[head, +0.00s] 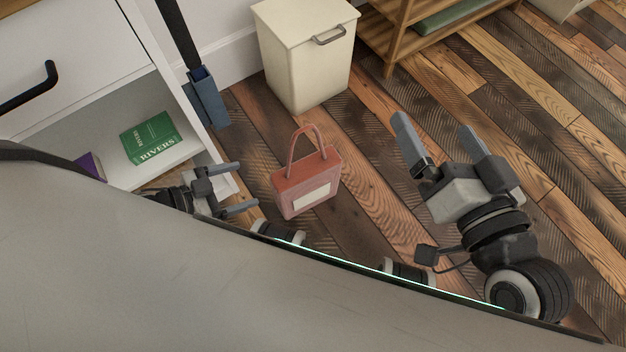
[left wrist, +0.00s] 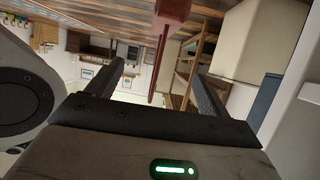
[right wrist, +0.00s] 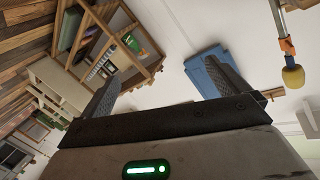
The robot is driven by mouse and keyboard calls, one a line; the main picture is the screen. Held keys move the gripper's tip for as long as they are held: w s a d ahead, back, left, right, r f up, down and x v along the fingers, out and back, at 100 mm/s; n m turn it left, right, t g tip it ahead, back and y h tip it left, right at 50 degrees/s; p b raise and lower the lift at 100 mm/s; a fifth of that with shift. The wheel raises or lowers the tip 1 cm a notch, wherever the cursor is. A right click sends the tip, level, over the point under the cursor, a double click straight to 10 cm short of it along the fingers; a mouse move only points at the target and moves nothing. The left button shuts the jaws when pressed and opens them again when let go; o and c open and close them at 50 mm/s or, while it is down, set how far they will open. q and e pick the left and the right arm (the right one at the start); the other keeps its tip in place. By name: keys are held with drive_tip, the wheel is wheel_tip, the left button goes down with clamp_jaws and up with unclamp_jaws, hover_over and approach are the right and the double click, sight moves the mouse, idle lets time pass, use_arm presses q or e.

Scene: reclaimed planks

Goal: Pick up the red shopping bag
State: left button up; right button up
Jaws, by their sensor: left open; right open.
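The red shopping bag (head: 308,182) stands upright on the plank floor in the head view, with a looped handle on top and a pale label on its front. My left gripper (head: 248,187) is open and empty, just left of the bag and apart from it. In the left wrist view the bag's red body and handle (left wrist: 172,12) show at the top, beyond the open fingers (left wrist: 165,85). My right gripper (head: 432,128) is open and empty, to the right of the bag with bare floor between. The bag is not clear in the right wrist view.
A cream lidded bin (head: 308,60) stands behind the bag. A white cabinet (head: 60,50) at left holds a green book (head: 150,138) and a purple item (head: 92,166). A wooden shelf (head: 400,40) stands at the back. Open floor lies to the right.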

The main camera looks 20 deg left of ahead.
sight(289, 174)
use_arm(q)
drive_tip(key=b+x, duration=0.1)
drive_tip(key=x, duration=0.2)
drive_tip(key=f+b+x, duration=0.1)
drive_tip(key=b+x, duration=0.1)
drive_tip(key=x, duration=0.2)
drive_tip(key=a+b+x, duration=0.1)
drive_tip(key=b+x, duration=0.1)
drive_tip(key=x, duration=0.2)
drive_tip(key=shift+w+d+f, duration=0.1)
drive_tip(key=shift+w+f, duration=0.15)
drive_tip(key=shift+f, duration=0.1)
drive_tip(key=shift+w+d+f, duration=0.25)
drive_tip(key=shift+d, duration=0.05)
drive_tip(key=b+x, duration=0.1)
drive_tip(key=x, duration=0.1)
drive_tip(key=b+x, duration=0.2)
drive_tip(key=shift+f, duration=0.35)
drive_tip(key=shift+w+d, duration=0.1)
drive_tip(key=shift+d, duration=0.1)
drive_tip(key=shift+r, duration=0.1)
drive_tip(key=c, duration=1.6)
use_arm(e)
wheel_tip(289, 174, up, 11)
drive_tip(key=w+n+t+y, duration=0.1)
drive_tip(key=n+t+y, duration=0.4)
drive_tip(key=n+y, duration=0.3)
drive_tip(key=shift+w+f+n, duration=0.15)
drive_tip(key=shift+w+n, duration=0.2)
drive_tip(key=shift+n, duration=0.65)
